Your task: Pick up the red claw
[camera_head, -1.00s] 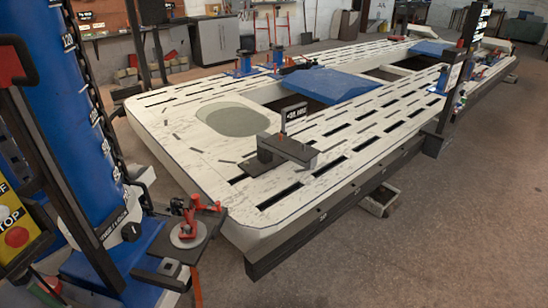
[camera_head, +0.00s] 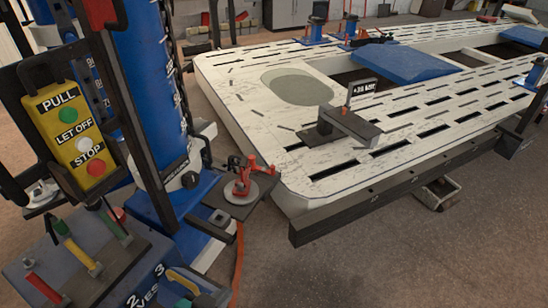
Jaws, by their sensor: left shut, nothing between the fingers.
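A red claw-like piece (camera_head: 240,178) stands on a pale round disc (camera_head: 241,191) on a small dark shelf beside the blue tower. I cannot tell whether it is one part or several. Other red parts show, so I am not certain that this is the red claw. My left gripper is hard to make out. A grey and yellow piece (camera_head: 195,286) at the bottom edge may be its end, with no gap visible, well below the red piece. Nothing is seen held. My right gripper is not in view.
The blue tower (camera_head: 145,100) stands at the left behind a yellow button box (camera_head: 72,135). A box with coloured levers (camera_head: 85,262) fills the lower left. The white slotted bench (camera_head: 300,165) lies right of the red piece. Floor (camera_head: 400,265) is clear at lower right.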

